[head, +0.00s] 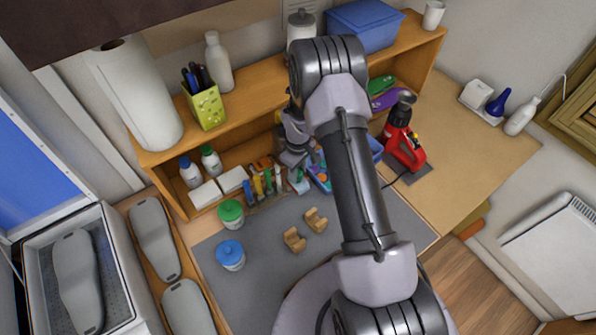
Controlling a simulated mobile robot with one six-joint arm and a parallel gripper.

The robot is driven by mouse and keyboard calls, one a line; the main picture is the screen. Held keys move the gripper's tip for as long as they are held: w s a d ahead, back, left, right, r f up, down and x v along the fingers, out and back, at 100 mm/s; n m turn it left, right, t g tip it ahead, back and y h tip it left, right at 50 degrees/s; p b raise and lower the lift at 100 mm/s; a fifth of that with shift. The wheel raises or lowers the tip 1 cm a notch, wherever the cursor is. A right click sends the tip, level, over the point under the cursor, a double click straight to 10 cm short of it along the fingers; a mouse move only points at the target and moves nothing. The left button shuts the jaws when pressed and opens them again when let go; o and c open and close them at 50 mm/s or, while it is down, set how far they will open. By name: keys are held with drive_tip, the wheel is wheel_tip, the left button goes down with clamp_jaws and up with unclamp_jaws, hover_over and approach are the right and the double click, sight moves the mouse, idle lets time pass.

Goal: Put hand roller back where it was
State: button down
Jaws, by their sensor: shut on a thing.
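My gripper (297,172) is low at the front of the wooden shelf, at the right end of a row of upright hand tools (262,183). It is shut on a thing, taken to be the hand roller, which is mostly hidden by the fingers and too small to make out. The tools have orange, yellow, blue and green handles and stand close together in a holder at the back of the grey mat (268,266). I cannot tell whether the held thing touches the holder.
Several small coloured items (319,172) lie just right of my gripper, partly behind my arm. A green-lidded jar (231,213), a blue-lidded jar (231,255) and two tan blocks (294,240) stand on the mat. A red heat tool (404,145) stands at right.

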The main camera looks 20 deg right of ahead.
drive_tip(key=shift+f+b, duration=0.3)
idle(0.5)
drive_tip(key=c, duration=1)
unclamp_jaws()
drive_tip(key=shift+o, duration=0.2)
drive_tip(key=o, duration=0.4)
drive_tip(key=shift+o, duration=0.7)
drive_tip(key=shift+d, duration=0.15)
